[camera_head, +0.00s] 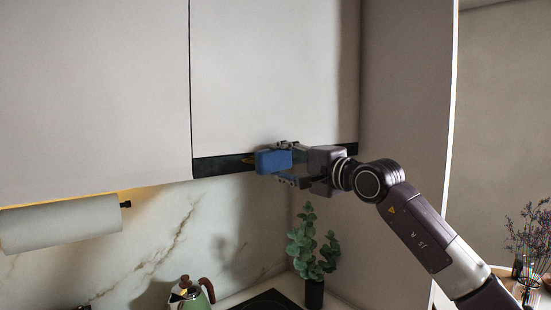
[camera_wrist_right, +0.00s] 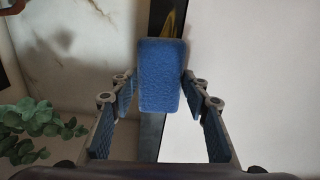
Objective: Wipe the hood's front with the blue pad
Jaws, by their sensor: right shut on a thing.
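The blue pad (camera_head: 272,161) is a small block held in my right gripper (camera_head: 283,163), which reaches in from the right. In the wrist view the pad (camera_wrist_right: 160,88) stands between the two fingers (camera_wrist_right: 158,92). The hood's front (camera_head: 222,165) is a narrow dark strip under the right upper cabinet. The pad overlaps this strip and hides part of it; I cannot tell whether they touch. A yellowish mark on the strip (camera_wrist_right: 172,22) shows just beyond the pad. My left gripper is out of view.
Pale upper cabinets (camera_head: 275,75) rise above the strip, and a tall side panel (camera_head: 405,90) stands to the right. Below are a potted plant (camera_head: 313,248), a dark hob (camera_head: 268,300) and a green kettle (camera_head: 188,294). A paper roll (camera_head: 60,224) hangs at left.

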